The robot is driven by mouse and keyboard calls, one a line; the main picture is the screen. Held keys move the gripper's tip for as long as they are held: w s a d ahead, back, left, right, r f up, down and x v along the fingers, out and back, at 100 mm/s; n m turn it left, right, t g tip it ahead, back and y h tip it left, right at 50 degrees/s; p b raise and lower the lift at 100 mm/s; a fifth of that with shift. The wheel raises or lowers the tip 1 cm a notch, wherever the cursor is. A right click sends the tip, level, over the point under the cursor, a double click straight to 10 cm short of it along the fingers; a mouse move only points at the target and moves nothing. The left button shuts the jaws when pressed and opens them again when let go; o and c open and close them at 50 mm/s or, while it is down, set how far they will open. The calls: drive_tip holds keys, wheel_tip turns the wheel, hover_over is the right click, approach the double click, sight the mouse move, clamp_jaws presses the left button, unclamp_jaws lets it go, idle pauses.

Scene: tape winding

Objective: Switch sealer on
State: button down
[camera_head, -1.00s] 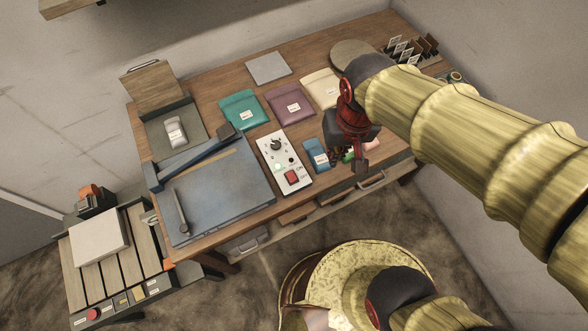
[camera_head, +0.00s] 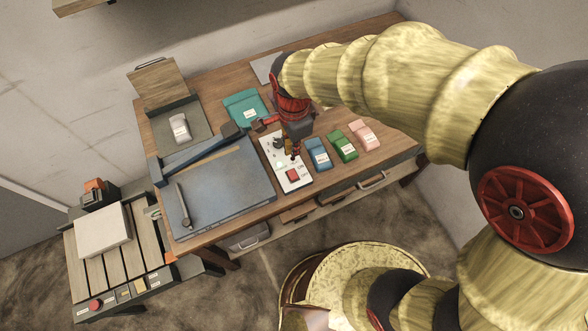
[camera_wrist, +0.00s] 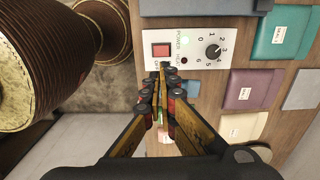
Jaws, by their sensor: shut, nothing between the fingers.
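The white sealer control box (camera_head: 292,185) stands on the table beside the grey-blue sealer plate (camera_head: 225,190). Its red power switch (camera_head: 293,175) is near the front end, and it also shows in the wrist view (camera_wrist: 161,50). I cannot tell which way the switch is tipped. The black dial (camera_wrist: 213,52) sits farther along the box. My gripper (camera_head: 296,157) is shut and empty over the box, partly hiding its far part in the head view. In the wrist view the fingertips (camera_wrist: 163,68) point at the box edge close by the switch; contact cannot be told.
Blue (camera_head: 317,153), green (camera_head: 342,146) and pink (camera_head: 364,135) pouches lie right of the box. A teal pouch (camera_head: 244,108) lies behind it. The sealer's long lever (camera_head: 198,158) lies to the left. My arm hides the table's back right.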

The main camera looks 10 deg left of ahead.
sight(294, 175)
drive_tip(key=shift+f, duration=0.1)
idle(0.3)
wheel_tip(294, 175, down, 14)
drive_tip(key=b, duration=0.2)
drive_tip(key=shift+b, duration=0.35)
